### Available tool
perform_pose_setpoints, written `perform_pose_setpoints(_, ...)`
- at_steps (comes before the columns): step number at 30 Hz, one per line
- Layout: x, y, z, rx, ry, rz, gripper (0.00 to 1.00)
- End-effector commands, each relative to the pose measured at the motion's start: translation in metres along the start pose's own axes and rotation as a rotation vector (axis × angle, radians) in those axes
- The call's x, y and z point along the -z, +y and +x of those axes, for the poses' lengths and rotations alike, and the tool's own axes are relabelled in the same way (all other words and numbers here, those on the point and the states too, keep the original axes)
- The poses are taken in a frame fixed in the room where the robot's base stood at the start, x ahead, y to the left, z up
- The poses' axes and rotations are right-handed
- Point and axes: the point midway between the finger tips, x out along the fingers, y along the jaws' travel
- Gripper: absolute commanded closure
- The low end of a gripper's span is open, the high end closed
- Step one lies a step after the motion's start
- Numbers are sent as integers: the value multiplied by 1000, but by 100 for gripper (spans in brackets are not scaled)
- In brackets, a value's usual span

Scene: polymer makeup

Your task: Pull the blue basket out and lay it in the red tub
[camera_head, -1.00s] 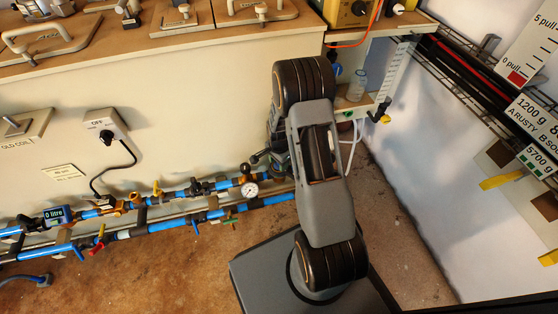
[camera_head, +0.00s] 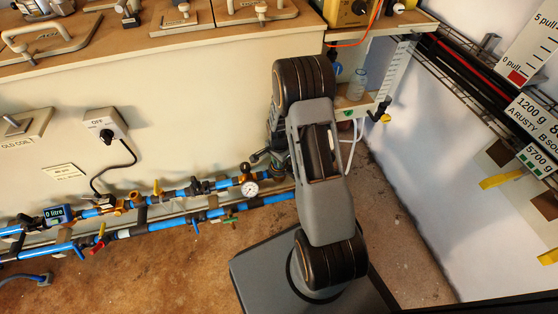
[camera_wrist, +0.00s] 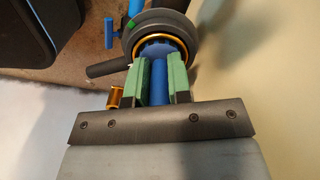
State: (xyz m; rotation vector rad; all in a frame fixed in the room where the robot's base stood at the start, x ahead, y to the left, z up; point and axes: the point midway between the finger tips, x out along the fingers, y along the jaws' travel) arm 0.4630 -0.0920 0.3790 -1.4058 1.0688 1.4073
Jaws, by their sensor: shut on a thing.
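In the wrist view my gripper (camera_wrist: 160,62) has its two green fingers shut on a blue rod-like part, which I take to be the blue basket (camera_wrist: 159,82). Beyond the fingertips, blue also shows inside the gold-rimmed mouth of a dark round housing (camera_wrist: 172,21). The fingers hide part of this mouth, and I cannot tell how deep the basket sits in it. In the head view my own arm hides my gripper and the basket. I see no red tub in either view.
Blue pipes (camera_head: 172,224) with valves and a round gauge (camera_head: 250,189) run along the cream cabinet (camera_head: 190,110). A small shelf with a clear bottle (camera_head: 357,86) stands at the right. Open brown floor (camera_head: 160,275) lies in front.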

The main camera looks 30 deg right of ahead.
Motion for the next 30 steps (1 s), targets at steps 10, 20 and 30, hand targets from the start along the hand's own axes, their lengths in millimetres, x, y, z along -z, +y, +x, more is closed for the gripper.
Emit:
perform_pose_setpoints(10, 0, 0, -8, 0, 0, 0, 100)
perform_pose_setpoints(20, 0, 0, -12, 0, 0, 0, 100)
perform_pose_setpoints(30, 0, 0, -13, 1, 0, 0, 100)
